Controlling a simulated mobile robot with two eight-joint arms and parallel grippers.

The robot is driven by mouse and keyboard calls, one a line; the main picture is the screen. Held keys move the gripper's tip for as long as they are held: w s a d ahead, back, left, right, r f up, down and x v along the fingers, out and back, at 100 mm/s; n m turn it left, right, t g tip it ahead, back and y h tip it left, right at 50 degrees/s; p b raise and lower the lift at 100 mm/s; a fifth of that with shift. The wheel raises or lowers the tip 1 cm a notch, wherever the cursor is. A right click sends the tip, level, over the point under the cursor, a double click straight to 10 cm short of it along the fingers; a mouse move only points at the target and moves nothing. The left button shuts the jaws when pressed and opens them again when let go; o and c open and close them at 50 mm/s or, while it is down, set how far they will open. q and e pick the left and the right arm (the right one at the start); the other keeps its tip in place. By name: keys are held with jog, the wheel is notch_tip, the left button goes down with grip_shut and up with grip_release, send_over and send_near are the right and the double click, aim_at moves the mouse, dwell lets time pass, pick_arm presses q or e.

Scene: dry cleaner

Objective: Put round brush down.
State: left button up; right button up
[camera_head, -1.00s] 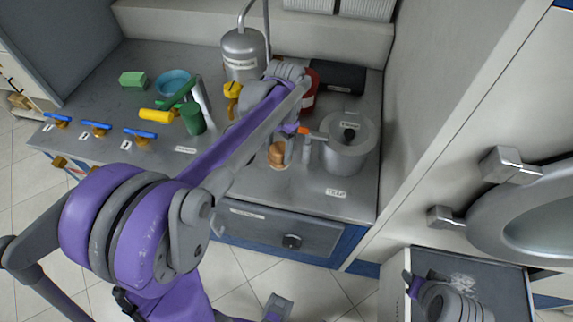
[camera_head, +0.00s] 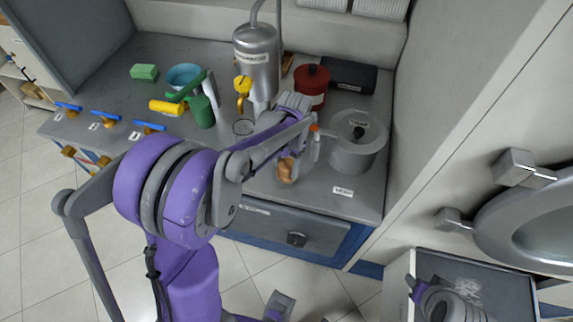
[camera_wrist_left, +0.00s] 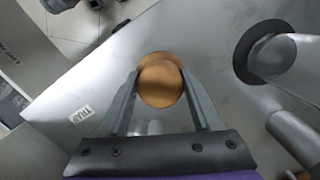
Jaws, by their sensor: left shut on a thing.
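The round brush appears as a small copper-brown rounded piece (camera_head: 286,172) near the front of the grey counter, left of the TRAP label. My left gripper (camera_head: 299,150) is shut on it, reaching in from behind and above. In the left wrist view, the brown round top (camera_wrist_left: 160,84) sits between the two grey fingertips. Its lower part is hidden, and I cannot tell whether it touches the counter. My right gripper cannot be made out.
A lidded grey pot (camera_head: 356,158) stands close to the right of my left gripper. A red pot (camera_head: 311,88) and metal tank (camera_head: 258,65) stand behind. The TRAP label (camera_head: 343,190) lies on bare counter nearby.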

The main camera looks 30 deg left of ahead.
aim_at(290, 162)
pick_arm(q)
jog(key=o, duration=1.4)
jog(key=shift+f, duration=0.15)
jog(key=shift+o, duration=0.2)
jog(key=shift+r, duration=0.3)
notch_tip(290, 162, up, 11)
jog(key=w+p, duration=0.1)
jog(key=s+d+f+n+t, duration=0.1)
jog(key=s+d+f+t, duration=0.1)
jog(key=s, duration=0.6)
jog(key=s+d+f+n+t, duration=0.1)
jog(key=s+d+t, duration=0.3)
jog(key=s, duration=0.4)
jog(key=shift+s+d+f+n+t, duration=0.3)
jog(key=shift+d+f+t, duration=0.1)
jog(key=shift+d+f, duration=0.1)
